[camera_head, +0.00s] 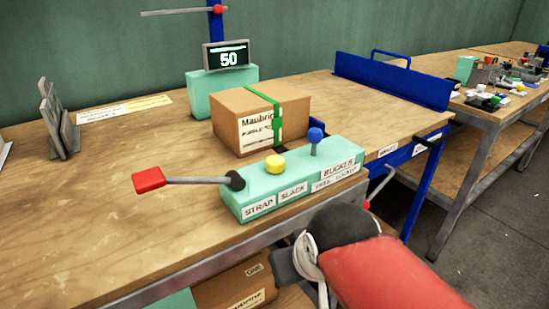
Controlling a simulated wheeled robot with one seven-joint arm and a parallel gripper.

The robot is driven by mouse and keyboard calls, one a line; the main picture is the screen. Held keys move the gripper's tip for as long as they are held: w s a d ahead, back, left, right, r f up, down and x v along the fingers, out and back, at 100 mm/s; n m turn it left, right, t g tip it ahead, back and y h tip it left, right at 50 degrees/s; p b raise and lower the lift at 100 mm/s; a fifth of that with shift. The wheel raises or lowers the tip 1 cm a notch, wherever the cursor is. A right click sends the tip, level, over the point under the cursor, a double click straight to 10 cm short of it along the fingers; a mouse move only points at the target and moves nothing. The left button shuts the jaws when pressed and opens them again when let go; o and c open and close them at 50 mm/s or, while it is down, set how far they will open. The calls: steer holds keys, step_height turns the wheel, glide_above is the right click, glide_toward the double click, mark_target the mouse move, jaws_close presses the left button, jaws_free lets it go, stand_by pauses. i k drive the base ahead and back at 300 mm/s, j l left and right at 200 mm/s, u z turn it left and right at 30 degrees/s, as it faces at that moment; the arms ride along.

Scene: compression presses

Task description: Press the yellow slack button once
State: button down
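The yellow slack button (275,164) sits on top of a mint-green control box (235,203), above the label SLACK. Its round top stands proud of the box. A lever with a red handle (149,180) sticks out to the left from the STRAP end of the box. A blue knob (315,135) on a short stem stands at the BUCKLE end. My arm, red and black, reaches in from the bottom right in front of the box. My gripper (296,264) shows partly as grey parts below the table edge, apart from the button. Its fingers are not clearly seen.
A cardboard box (240,121) with a green strap stands just behind the control box. Behind it a display (226,55) reads 50. A blue panel (392,82) edges the table's right side. The left tabletop is mostly clear. Cardboard boxes lie beneath the table.

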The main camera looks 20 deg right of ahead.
mark_target(274, 164)
steer(key=k+j+z, duration=0.1)
steer(key=k, duration=0.75)
